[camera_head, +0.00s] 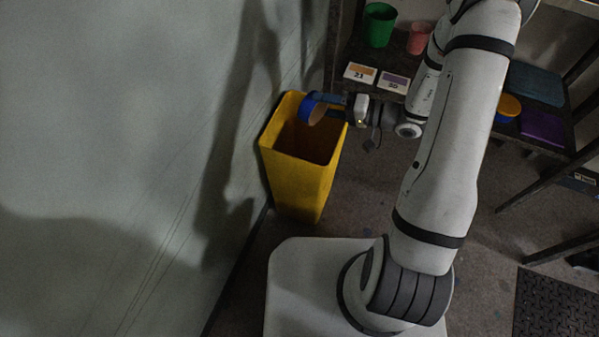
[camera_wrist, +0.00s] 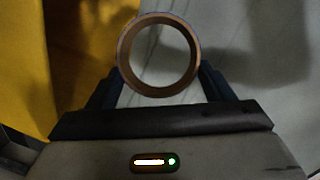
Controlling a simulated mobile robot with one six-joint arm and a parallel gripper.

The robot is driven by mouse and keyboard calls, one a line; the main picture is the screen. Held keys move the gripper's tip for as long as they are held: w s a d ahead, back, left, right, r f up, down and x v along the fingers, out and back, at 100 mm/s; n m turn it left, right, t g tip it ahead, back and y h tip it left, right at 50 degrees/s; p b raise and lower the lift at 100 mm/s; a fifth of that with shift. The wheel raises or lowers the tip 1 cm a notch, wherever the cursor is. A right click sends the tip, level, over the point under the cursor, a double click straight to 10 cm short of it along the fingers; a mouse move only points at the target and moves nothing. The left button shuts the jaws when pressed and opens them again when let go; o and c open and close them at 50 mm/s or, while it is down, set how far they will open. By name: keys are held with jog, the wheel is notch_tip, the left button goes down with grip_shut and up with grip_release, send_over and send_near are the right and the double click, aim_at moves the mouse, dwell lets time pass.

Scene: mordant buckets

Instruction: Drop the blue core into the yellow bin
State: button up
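The blue core (camera_head: 309,108) is a short tube, blue outside and brown inside. My gripper (camera_head: 328,106) is shut on it and holds it over the mouth of the yellow bin (camera_head: 296,172), near the rim. In the wrist view the core (camera_wrist: 123,55) shows end-on as a brown ring between the two fingers of my gripper (camera_wrist: 160,80). The yellow bin (camera_wrist: 22,70) fills the left of the wrist view. The bin stands upright on the floor by the wall; its inside is dark and its bottom cannot be made out.
A pale wall (camera_head: 120,130) runs close along the bin's left side. A dark table behind my arm holds a green bucket (camera_head: 379,26), a pink bucket (camera_head: 420,39), numbered cards (camera_head: 394,83), a purple block (camera_head: 541,129) and a teal block (camera_head: 537,84). A black mat (camera_head: 556,304) lies at lower right.

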jog(key=o, duration=0.5)
jog(key=p+v, duration=0.1)
jog(key=v, duration=0.7)
jog(key=shift+a+r+p, duration=0.1)
jog(key=shift+p, duration=0.2)
